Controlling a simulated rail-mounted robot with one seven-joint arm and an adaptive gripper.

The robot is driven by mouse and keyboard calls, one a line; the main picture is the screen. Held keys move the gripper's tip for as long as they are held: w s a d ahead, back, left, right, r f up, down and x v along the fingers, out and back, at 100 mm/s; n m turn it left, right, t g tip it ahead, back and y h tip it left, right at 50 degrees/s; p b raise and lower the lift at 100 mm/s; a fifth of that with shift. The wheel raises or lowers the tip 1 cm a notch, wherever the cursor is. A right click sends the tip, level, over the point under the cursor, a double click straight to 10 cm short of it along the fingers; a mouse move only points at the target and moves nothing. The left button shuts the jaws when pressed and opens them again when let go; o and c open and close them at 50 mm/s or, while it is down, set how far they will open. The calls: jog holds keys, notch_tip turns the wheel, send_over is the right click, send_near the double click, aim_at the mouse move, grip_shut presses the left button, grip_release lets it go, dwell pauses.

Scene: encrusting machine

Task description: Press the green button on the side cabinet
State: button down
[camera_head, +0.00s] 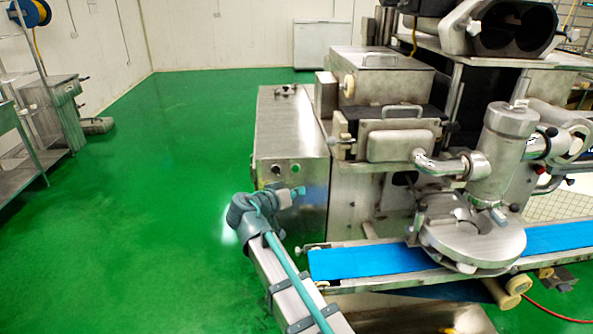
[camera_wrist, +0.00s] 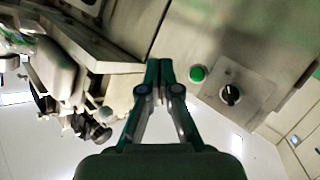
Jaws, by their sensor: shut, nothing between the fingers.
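The green button (camera_head: 296,169) is on the front face of the steel side cabinet (camera_head: 290,130), right of a black rotary knob (camera_head: 276,170). My gripper (camera_head: 300,191) is in front of that face, a little below the button in the head view. In the wrist view, the green button (camera_wrist: 198,74) shows to the right of my gripper's fingertips (camera_wrist: 159,66), with the knob (camera_wrist: 230,94) farther right. The fingers are shut together and empty. They look apart from the button sideways; the distance to the panel is hard to tell.
A blue conveyor belt (camera_head: 365,262) runs to the right of my arm. The encrusting machine's steel cylinder and round head (camera_head: 472,240) stand over the belt. Green floor (camera_head: 150,200) is open on the left, with steel shelving (camera_head: 35,150) at the far left.

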aim_at(295, 169)
jog(key=shift+w+a, duration=0.25)
jog(key=shift+w, duration=1.2)
jog(key=shift+w+a, duration=0.2)
jog(key=shift+w, duration=1.25)
jog(key=shift+w+a, duration=0.25)
jog(key=shift+w, duration=1.2)
jog(key=shift+w+f, duration=0.1)
jog(key=shift+w, duration=0.05)
jog(key=shift+w+a, duration=0.1)
jog(key=shift+w, duration=0.15)
